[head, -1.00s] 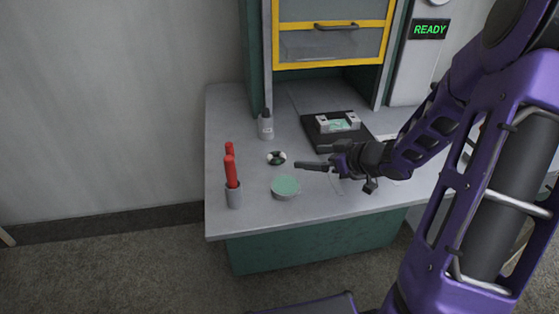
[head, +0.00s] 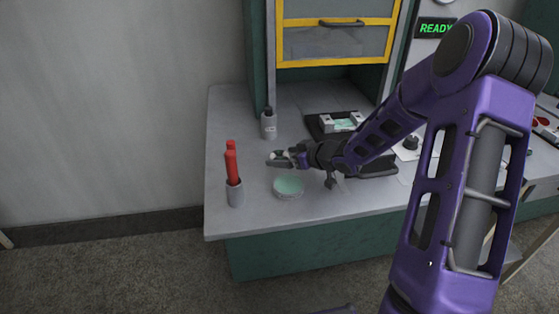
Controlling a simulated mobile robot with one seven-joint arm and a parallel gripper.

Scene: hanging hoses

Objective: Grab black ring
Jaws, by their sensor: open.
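The black ring (head: 287,155), dark with a pale part, lies on the grey worktop and is mostly hidden by my gripper. My gripper (head: 275,158) reaches in low from the right, its fingers open and pointing left at the ring. One finger is on the near side of the ring. I cannot tell whether either finger touches it or how far the ring sits between them.
A round tin with a green top (head: 289,187) stands close in front of my gripper. A cup with red-handled tools (head: 234,190) is at the left front, a grey bottle (head: 268,125) behind. A black tray (head: 318,131) lies behind my wrist.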

